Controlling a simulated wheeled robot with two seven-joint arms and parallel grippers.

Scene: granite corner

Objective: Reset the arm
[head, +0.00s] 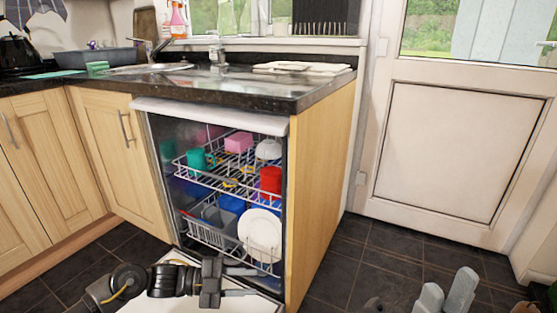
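My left gripper (256,282) reaches in from the left, low over the lowered dishwasher door (180,258). Its two fingers point right, apart, with nothing between them. My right gripper (447,286) is at the bottom right above the dark tiled floor. Its two pale fingers point up and stand apart, with nothing seen between them. The rest of the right arm is mostly out of view.
The open dishwasher (212,107) holds racks with a teal mug (196,160), pink box (238,142), red cup (270,180) and white plate (260,232). The black counter (290,92) is above. A white door (460,150) stands right, with clear floor (360,258) before it.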

